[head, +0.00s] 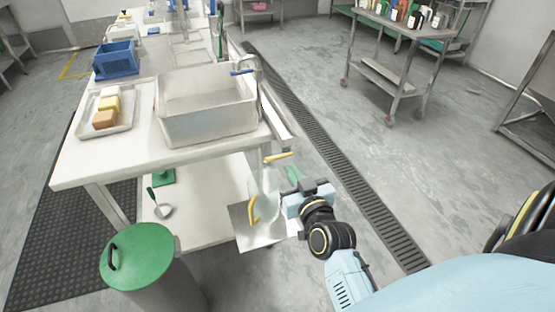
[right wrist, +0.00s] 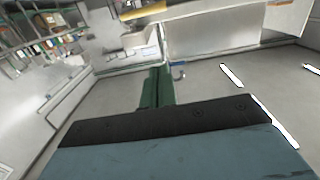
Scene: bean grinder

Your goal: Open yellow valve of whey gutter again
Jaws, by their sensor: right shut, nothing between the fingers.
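A yellow valve lever (head: 279,157) sits at the low end of the narrow whey gutter (head: 278,122), which runs along the right side of the table. The lever lies roughly sideways in the head view. My right gripper (head: 291,173) is just below and right of it, apart from it as far as I can tell. Its green fingers are shut and empty, and they show pressed together in the right wrist view (right wrist: 157,88). My left gripper is out of view.
A pale see-through vessel with a yellow handle (head: 254,210) stands below the lever, over a metal sheet (head: 246,236). The steel vat (head: 205,125) has a blue lever (head: 243,72). A green-lidded bin (head: 150,252) stands front left.

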